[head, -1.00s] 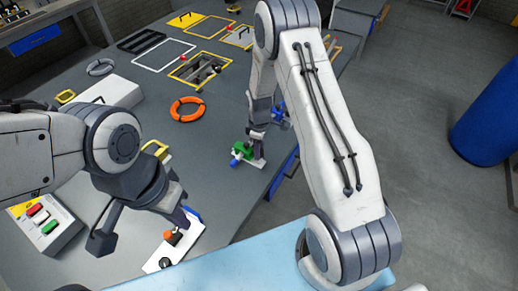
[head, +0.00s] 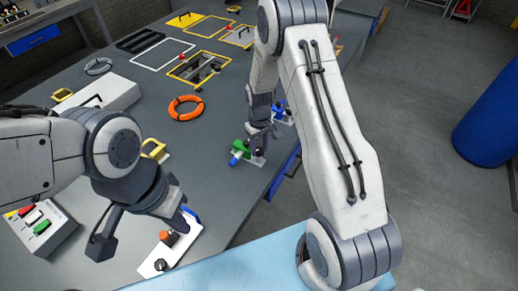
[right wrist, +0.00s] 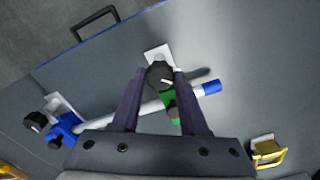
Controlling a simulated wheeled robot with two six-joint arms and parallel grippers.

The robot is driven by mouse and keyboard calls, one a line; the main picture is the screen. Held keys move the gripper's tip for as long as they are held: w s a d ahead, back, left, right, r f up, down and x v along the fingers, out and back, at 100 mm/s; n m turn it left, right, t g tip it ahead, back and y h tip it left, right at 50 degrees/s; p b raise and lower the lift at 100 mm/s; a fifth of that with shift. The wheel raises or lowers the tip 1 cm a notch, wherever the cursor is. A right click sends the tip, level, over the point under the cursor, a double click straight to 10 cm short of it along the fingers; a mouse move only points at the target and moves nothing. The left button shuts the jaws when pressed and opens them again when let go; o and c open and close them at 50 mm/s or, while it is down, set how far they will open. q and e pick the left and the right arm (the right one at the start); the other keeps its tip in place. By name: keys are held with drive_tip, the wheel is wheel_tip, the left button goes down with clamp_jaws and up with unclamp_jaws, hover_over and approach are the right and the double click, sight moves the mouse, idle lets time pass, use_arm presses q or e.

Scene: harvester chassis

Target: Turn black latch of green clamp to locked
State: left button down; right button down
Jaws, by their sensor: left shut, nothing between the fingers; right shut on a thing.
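The green clamp (head: 240,146) sits on a white base plate on the grey table, in front of my right arm. In the right wrist view the green clamp (right wrist: 171,101) lies between my fingers, around a white rod with a blue end (right wrist: 211,87). Its round black latch (right wrist: 160,75) with a white mark is between my fingertips. My right gripper (head: 258,148) is shut on this latch; it also shows in the right wrist view (right wrist: 161,80). My left gripper (head: 180,212) is shut and empty over a white plate with an orange knob (head: 168,238); its fingertips are partly hidden.
A blue clamp (right wrist: 64,127) holds the other end of the rod, near the table edge. An orange ring (head: 186,108) and a button box (head: 42,228) lie on the table.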

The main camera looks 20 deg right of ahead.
drive_tip(key=m+b, duration=0.1)
drive_tip(key=m, duration=0.3)
drive_tip(key=shift+m, duration=0.4)
drive_tip(key=m+b, duration=0.1)
drive_tip(key=m, duration=0.3)
drive_tip(key=shift+m, duration=0.3)
drive_tip(key=shift+c, duration=2.2)
unclamp_jaws()
